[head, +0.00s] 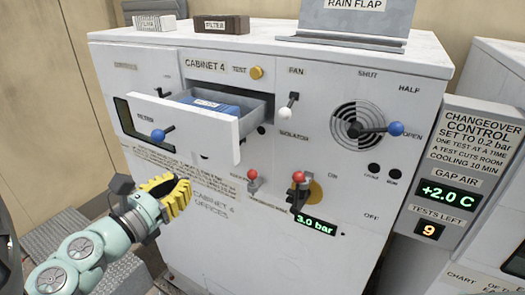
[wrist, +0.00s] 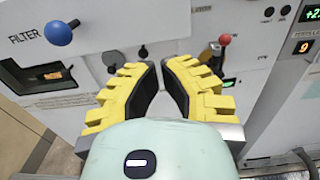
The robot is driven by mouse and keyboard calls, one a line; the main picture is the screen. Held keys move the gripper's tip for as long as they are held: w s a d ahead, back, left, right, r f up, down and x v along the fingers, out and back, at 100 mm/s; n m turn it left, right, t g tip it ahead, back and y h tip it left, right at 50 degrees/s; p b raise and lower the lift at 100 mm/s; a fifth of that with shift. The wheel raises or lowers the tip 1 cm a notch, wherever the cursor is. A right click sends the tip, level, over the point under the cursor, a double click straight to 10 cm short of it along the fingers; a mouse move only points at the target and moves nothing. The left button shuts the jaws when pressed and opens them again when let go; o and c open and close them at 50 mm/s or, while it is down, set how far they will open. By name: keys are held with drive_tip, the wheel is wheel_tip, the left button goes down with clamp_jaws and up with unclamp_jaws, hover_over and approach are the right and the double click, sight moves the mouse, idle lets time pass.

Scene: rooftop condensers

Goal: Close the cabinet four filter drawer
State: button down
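Cabinet 4 (head: 300,215) is a white box with a labelled front. Its filter drawer (head: 215,148) is pulled out at the upper left, and a blue filter (head: 210,105) lies inside. The drawer front carries a FILTER label and a blue ball handle (head: 158,135); a blue ball by a FILTER label (wrist: 60,33) also shows at the wrist view's upper left. My gripper (head: 175,187) has yellow ribbed fingers with black pads. It is empty, below the drawer and apart from the handle. In the wrist view, its fingertips (wrist: 157,63) are close together with a narrow gap.
Red-topped valves (head: 299,178), a white-tipped lever (head: 287,104) and a blue-ended lever (head: 395,129) project from the cabinet front. A changeover control panel (head: 460,150) stands right. Two small boxes and a rain flap sit on top. Open space lies before the lower front.

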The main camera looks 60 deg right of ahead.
sight(215, 136)
drive_tip(key=d+p, duration=0.4)
drive_tip(key=d, duration=0.6)
drive_tip(key=shift+w, duration=0.3)
drive_tip(key=shift+d, duration=0.15)
